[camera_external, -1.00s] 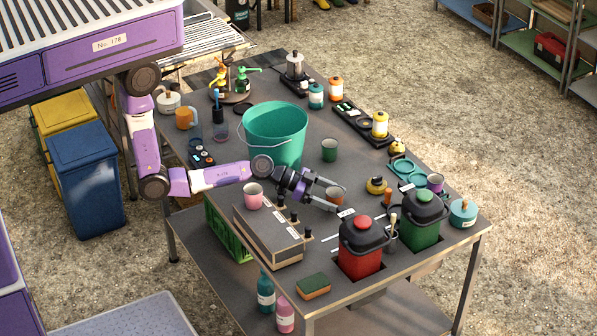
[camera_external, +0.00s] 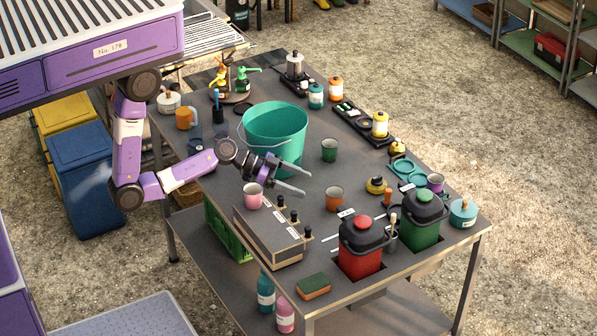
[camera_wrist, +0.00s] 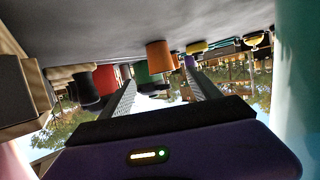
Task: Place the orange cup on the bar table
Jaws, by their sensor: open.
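The orange cup (camera_external: 334,199) stands upright on the dark bar table (camera_external: 318,232), right of the drawer-like box. It also shows in the wrist view (camera_wrist: 160,55), beyond my fingertips, where the scene appears upside down. My gripper (camera_external: 298,182) is open and empty, left of the cup and apart from it, its fingers pointing right toward the cup. In the wrist view both fingers (camera_wrist: 160,85) are spread with nothing between them.
A green bucket (camera_external: 275,133) stands behind my gripper. A pink cup (camera_external: 253,197) sits on the box (camera_external: 268,237) just below my wrist. A red canister (camera_external: 362,245) and a green canister (camera_external: 421,222) stand front right. A green cup (camera_external: 329,149) is farther back.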

